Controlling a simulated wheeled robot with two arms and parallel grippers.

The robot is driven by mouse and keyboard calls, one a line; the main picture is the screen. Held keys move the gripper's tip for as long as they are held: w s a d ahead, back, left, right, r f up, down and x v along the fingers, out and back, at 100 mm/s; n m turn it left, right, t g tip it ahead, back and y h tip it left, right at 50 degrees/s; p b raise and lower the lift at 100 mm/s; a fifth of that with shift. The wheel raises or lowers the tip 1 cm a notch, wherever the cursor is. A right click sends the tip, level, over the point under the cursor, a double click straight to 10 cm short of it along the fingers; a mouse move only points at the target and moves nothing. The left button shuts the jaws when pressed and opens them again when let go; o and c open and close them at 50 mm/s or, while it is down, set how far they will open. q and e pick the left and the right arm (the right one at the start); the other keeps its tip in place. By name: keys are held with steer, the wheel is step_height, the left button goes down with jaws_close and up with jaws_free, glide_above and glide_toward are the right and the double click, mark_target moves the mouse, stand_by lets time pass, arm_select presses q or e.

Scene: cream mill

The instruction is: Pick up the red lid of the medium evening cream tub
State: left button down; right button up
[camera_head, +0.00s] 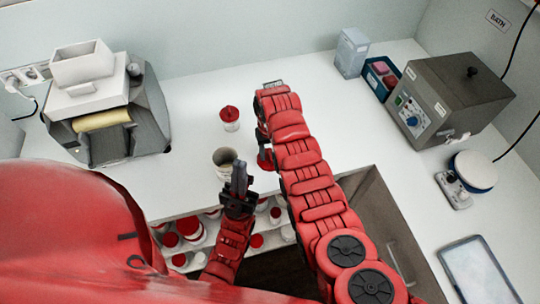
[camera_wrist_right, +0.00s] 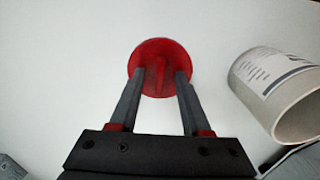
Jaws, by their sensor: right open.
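The red lid (camera_wrist_right: 160,50) lies flat on the white counter in the right wrist view, with a raised ridge across its middle. My right gripper (camera_wrist_right: 162,77) is open, with one finger on each side of the ridge. I cannot tell if the fingers touch it. In the head view the lid (camera_head: 265,159) shows partly behind my right arm. An open, empty-looking tub (camera_head: 224,157) stands left of the lid; its label side shows in the right wrist view (camera_wrist_right: 272,78). My left gripper (camera_head: 240,175) overlaps the tub's front in the head view; its finger gap is unclear.
A small white tub with a red lid (camera_head: 229,119) stands farther back. A grey machine (camera_head: 110,115) is at left, and a control box marked as bath (camera_head: 450,100) at right. A lower shelf (camera_head: 205,232) holds several red-lidded tubs. The counter's back middle is clear.

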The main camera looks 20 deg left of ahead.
jaws_close()
steer(key=shift+r, duration=0.1)
stand_by(0.5)
